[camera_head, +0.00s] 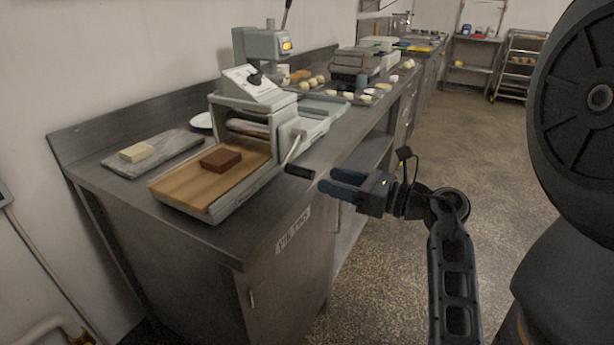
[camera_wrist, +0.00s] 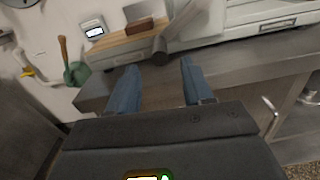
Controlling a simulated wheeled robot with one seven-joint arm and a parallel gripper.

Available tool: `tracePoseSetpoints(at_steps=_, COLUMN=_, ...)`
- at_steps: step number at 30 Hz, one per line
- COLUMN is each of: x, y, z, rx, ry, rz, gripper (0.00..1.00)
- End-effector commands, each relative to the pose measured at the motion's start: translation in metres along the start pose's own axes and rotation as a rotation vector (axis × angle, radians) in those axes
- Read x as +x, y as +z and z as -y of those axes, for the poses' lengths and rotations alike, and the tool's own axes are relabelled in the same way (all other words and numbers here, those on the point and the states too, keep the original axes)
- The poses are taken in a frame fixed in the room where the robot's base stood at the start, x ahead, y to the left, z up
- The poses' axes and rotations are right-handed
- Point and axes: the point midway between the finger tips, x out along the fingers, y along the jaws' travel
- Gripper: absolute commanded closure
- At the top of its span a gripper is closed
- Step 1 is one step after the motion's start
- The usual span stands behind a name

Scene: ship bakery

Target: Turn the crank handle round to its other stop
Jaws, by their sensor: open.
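The dough sheeter machine (camera_head: 268,95) stands on the steel counter with a crank on its right side. The crank arm (camera_head: 292,150) hangs down from its hub, slanting a little toward the front, and ends in a black handle grip (camera_head: 299,172). My gripper (camera_head: 327,181) is open and empty, just right of the grip, its fingers pointing at it. In the wrist view, the dark grip (camera_wrist: 160,51) lies just beyond and between my blue fingertips (camera_wrist: 158,66). A gap shows between the grip and the fingers.
A brown block (camera_head: 221,159) lies on the machine's wooden board (camera_head: 190,187). A pale block (camera_head: 137,152) lies on a grey slab (camera_head: 165,148) at left. The counter edge (camera_head: 262,240) runs below the crank. The floor at right is open.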

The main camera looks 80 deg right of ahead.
Motion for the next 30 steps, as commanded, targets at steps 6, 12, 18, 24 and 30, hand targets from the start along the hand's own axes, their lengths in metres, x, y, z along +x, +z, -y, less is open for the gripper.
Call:
tracePoseSetpoints(at_steps=6, x=0.026, y=0.001, z=0.0, rx=0.001, ry=0.002, rz=0.0, gripper=0.49)
tracePoseSetpoints(at_steps=12, x=0.057, y=0.001, z=0.0, rx=0.0, ry=0.002, rz=0.001, gripper=0.49)
tracePoseSetpoints(at_steps=18, x=0.073, y=0.001, z=0.0, rx=-0.001, ry=0.0, rz=0.001, gripper=0.49)
tracePoseSetpoints(at_steps=24, x=0.077, y=0.0, z=0.0, rx=-0.001, ry=0.001, rz=0.0, gripper=0.49)
tracePoseSetpoints(at_steps=30, x=0.076, y=0.0, z=0.0, rx=-0.001, ry=0.001, rz=0.0, gripper=0.58)
